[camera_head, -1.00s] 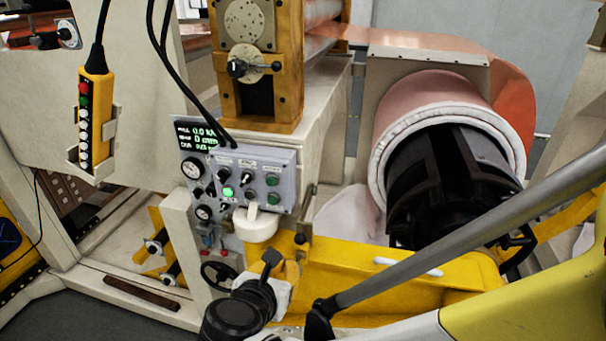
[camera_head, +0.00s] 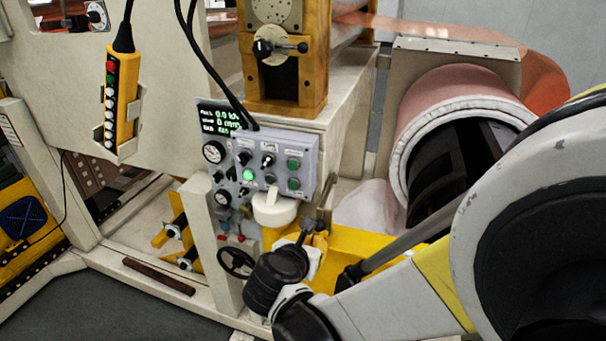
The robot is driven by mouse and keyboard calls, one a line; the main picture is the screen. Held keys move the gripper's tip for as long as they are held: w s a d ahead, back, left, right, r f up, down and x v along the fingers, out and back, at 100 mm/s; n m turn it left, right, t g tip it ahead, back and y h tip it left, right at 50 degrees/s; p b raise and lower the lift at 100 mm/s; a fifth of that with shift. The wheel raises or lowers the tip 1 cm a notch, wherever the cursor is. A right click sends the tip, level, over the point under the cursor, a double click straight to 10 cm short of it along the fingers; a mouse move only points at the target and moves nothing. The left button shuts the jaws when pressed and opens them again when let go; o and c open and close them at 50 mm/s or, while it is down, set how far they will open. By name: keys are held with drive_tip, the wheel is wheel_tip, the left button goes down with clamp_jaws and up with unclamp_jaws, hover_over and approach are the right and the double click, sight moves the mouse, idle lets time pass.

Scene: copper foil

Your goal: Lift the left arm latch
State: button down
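The yellow arm (camera_head: 352,241) of the machine runs below the foil roll, largely hidden behind my own arm. A small upright metal lever (camera_head: 325,203) stands at its left end, just right of the control box; I cannot tell for sure that it is the latch. My gripper (camera_head: 307,228) is at the end of my arm, which reaches in from the right. Its dark tip is near the arm's left end, just below and left of the lever. I see no clear contact. Its fingers are too small and overlapped to read, and nothing held is visible.
A grey control box (camera_head: 302,150) with knobs and a green light sits above my gripper. A white cap (camera_head: 274,208) and a black handwheel (camera_head: 236,262) are close by. A yellow pendant (camera_head: 122,100) hangs at left. The copper roll (camera_head: 450,100) is at right.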

drive_tip(key=shift+w+d+f, duration=0.1)
drive_tip(key=shift+w, duration=0.1)
idle(0.3)
drive_tip(key=r+g+p, duration=0.1)
drive_tip(key=r+p, duration=0.2)
drive_tip(key=r+g+p, duration=0.1)
drive_tip(key=r+p, duration=0.2)
drive_tip(key=p, duration=0.1)
drive_tip(key=r+g+y+p, duration=0.1)
drive_tip(key=r+p, duration=0.2)
drive_tip(key=shift+w+d+r+g+p, duration=0.15)
drive_tip(key=shift+w+g+p, duration=0.2)
drive_tip(key=shift+g+p, duration=0.05)
drive_tip(key=w+d+r+g+y+p, duration=0.1)
drive_tip(key=w+r+g+p, duration=0.2)
drive_tip(key=r, duration=0.4)
drive_tip(key=shift+w+d+r+p, duration=0.25)
drive_tip(key=shift+w+p, duration=0.3)
drive_tip(key=shift+p, duration=0.85)
